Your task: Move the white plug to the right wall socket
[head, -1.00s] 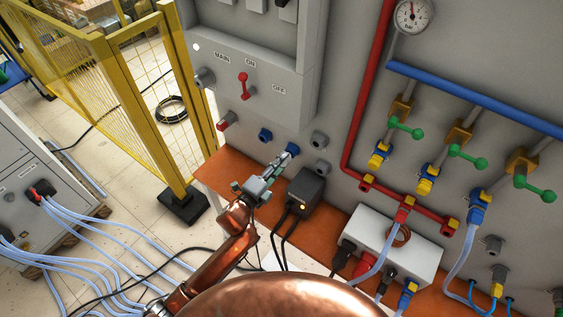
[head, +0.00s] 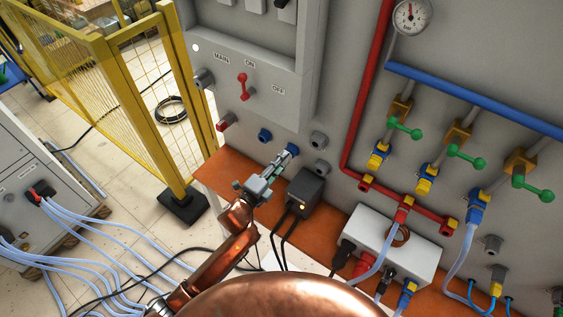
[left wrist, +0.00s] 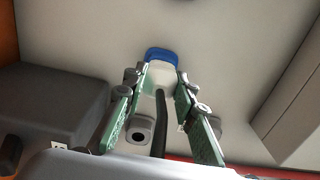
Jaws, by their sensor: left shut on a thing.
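The white plug (left wrist: 160,76) shows in the left wrist view between the two green-padded fingers of my left gripper (left wrist: 160,100), with a dark cable running from it. My left gripper is shut on the plug. In the head view the left gripper (head: 281,163) reaches up to the right blue wall socket (head: 293,149). In the wrist view this blue socket (left wrist: 160,54) is directly behind the plug, and the two appear to touch. I cannot tell how deep the plug sits. The left blue wall socket (head: 265,135) is empty. My right gripper is not in view.
A black box (head: 305,188) with cables stands on the brown ledge close beside the left gripper. Grey round fittings (head: 319,139) sit on the wall to the right of the sockets. A white power box (head: 420,255) and red pipe (head: 367,90) are further right. A yellow fence (head: 181,130) stands left.

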